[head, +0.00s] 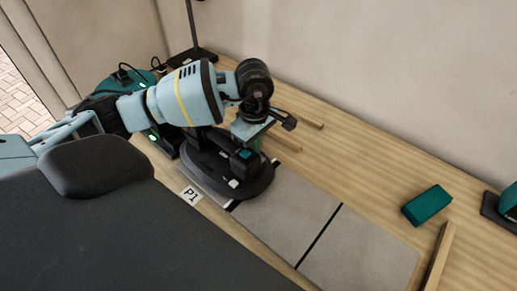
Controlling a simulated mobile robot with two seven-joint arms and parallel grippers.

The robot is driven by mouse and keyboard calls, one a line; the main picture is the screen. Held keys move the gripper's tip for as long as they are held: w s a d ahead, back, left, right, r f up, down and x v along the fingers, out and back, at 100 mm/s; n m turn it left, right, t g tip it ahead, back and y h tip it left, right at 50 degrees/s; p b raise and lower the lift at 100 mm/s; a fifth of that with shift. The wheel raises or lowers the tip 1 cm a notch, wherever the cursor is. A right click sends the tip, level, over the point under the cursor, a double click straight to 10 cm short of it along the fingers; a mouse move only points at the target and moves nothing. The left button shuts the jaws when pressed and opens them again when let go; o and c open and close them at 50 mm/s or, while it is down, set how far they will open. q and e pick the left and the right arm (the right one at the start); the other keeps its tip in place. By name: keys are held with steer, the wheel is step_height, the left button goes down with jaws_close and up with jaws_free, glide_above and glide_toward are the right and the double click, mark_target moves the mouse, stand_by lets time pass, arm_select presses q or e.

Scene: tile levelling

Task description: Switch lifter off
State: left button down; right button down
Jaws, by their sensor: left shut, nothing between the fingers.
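The lifter (212,160) is a dark, round-based device standing on a grey tile at the near left end of the tile row. A small teal part (244,154), possibly its switch, shows on its upper right side. My left arm comes in from the left, and my left gripper (250,135) points down just above that teal part. The gripper is shut and holds nothing. Whether its fingertips touch the lifter cannot be told. The arm and gripper hide part of the lifter's top and back. My right gripper is not in view.
Grey tiles (290,212) with dark joints run to the lower right on the wooden surface (355,155). A P1 label (191,196) lies by the lifter. A teal block (427,205) and a wood strip (438,258) lie at the right. A teal device (125,84) stands behind my arm.

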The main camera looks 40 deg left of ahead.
arm_select(q)
steer(key=shift+f, duration=0.15)
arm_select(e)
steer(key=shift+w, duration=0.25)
